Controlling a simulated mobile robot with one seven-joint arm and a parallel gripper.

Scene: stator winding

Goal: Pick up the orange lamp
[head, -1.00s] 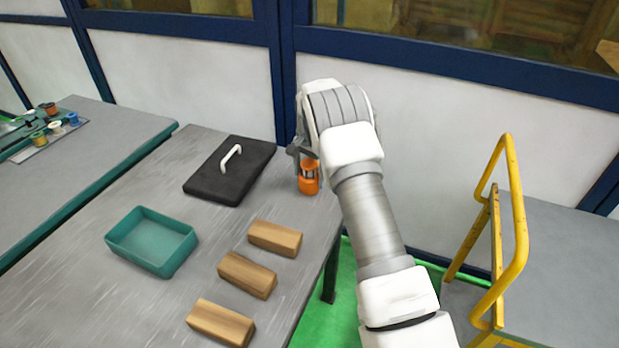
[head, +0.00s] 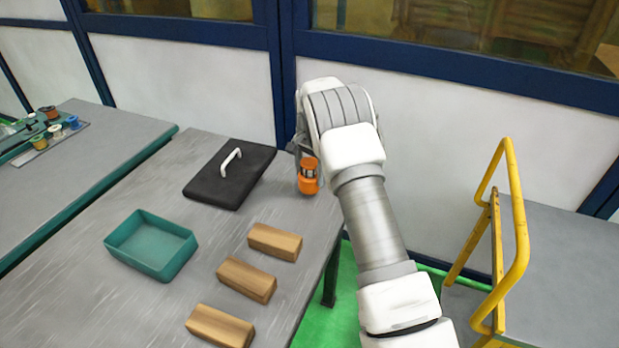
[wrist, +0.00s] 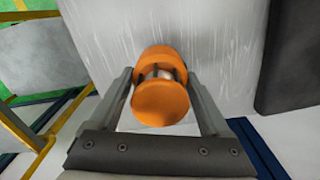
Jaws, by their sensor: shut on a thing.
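The orange lamp (head: 308,181) is at the far right corner of the grey table, below my gripper in the head view. In the wrist view the lamp (wrist: 160,100) shows a round orange top, a pale middle with dark bars, and an orange base beyond. My gripper (wrist: 163,92) has one finger on each side of the lamp and is shut on it. My gripper (head: 304,160) is partly hidden by my arm in the head view. I cannot tell whether the lamp's base touches the table.
A black slab with a white handle (head: 228,180) lies left of the lamp. A teal tray (head: 135,262) and three wooden blocks (head: 274,241) are nearer on the table (head: 170,190). A yellow railing (head: 518,230) stands at the right.

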